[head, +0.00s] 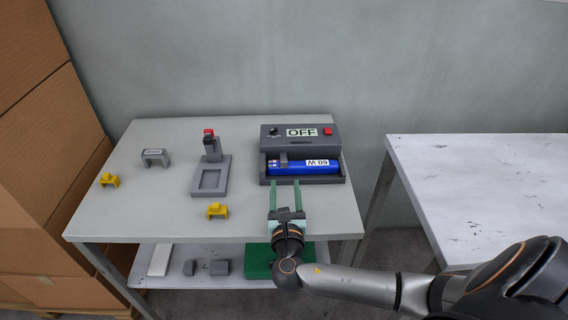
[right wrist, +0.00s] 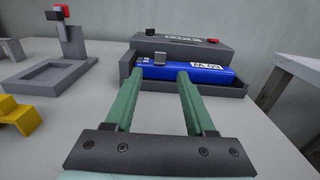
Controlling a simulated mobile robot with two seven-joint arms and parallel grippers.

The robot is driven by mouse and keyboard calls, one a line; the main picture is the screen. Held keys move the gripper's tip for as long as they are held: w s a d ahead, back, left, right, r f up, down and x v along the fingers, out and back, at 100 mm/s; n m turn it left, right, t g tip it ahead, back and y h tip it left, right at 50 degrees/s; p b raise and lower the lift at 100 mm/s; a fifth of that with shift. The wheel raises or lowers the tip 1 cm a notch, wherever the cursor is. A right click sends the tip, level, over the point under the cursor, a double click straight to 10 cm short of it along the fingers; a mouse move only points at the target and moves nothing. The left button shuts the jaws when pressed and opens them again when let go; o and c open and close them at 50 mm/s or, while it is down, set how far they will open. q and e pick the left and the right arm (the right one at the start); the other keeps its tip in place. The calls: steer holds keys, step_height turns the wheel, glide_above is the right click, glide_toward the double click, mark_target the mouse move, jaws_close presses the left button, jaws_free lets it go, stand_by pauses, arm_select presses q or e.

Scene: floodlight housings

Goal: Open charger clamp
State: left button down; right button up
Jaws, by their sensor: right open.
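The grey charger (head: 333,141) stands at the back right of the left table, with an OFF label, a black knob and a red button on top. A blue battery (head: 312,167) marked 60 W lies in its front tray; it also shows in the right wrist view (right wrist: 185,73). A small grey clamp (right wrist: 159,59) sits over the battery's left part, and it shows in the head view (head: 283,158). My right gripper (head: 285,183) is open and empty, its green fingers pointing at the charger's front edge. In the right wrist view the fingertips (right wrist: 157,76) are just before the battery, below the clamp. My left gripper is out of view.
A grey fixture (head: 210,186) with a red-topped post stands left of the charger. Yellow brackets (head: 217,211) and a grey bracket (head: 155,158) lie around it. A lower shelf holds grey blocks and a green piece. Cardboard boxes (head: 40,150) flank the left; a second table (head: 490,180) stands right.

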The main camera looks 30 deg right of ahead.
mark_target(284, 165)
steer(key=x, duration=0.9)
steer(key=shift+b, duration=0.4)
jaws_close()
